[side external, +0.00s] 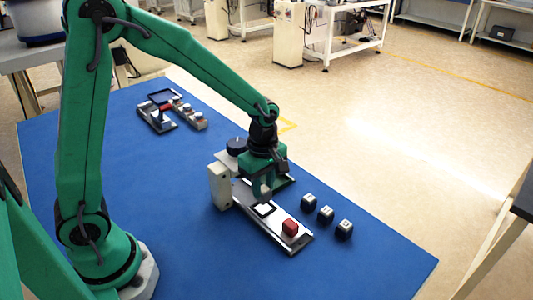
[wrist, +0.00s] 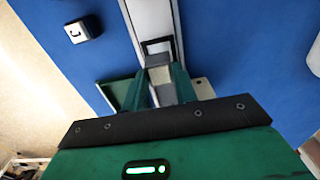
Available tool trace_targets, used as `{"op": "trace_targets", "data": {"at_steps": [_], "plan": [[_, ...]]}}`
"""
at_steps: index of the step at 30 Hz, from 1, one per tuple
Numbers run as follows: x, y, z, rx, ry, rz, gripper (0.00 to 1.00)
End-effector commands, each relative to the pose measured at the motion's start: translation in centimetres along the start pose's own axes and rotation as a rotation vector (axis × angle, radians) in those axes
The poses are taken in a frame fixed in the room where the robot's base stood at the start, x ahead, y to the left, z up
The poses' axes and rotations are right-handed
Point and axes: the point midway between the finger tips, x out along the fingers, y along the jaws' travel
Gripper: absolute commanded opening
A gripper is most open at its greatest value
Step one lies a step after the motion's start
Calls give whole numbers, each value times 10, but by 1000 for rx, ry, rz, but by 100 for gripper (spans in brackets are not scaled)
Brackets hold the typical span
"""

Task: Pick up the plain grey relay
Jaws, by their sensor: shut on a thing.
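The plain grey relay (wrist: 159,76) is a small pale grey block between the two green fingers of my gripper (wrist: 162,88) in the wrist view. The fingers press on it from both sides. In the side external view my gripper (side external: 262,184) points down over the pale metal track, and the grey relay (side external: 262,191) shows at its tips. A black square outline (side external: 264,210) on the track lies just in front of it. I cannot tell whether the relay still touches the surface below.
A red block (side external: 290,228) sits near the track's front end. Several dark cubes with pale tops (side external: 326,213) stand in a row to the right. A beige post (side external: 220,187) stands close left of my gripper. Another fixture (side external: 157,117) is at the back left. The front blue mat is clear.

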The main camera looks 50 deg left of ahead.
Motion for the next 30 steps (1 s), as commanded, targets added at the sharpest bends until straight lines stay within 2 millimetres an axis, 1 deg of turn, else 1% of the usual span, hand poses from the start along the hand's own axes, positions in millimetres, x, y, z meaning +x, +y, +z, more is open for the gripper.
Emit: {"op": "trace_targets", "data": {"at_steps": [1,5,12,18,24,30], "plan": [[-9,0,1,1,-1,5,6],[-21,-15,20,6,-1,3,6],[-47,-43,54,6,-1,3,6],[-63,-61,76,5,-1,1,6],[-72,-70,88,1,0,0,6],[-75,-73,91,1,0,-1,6]]}}
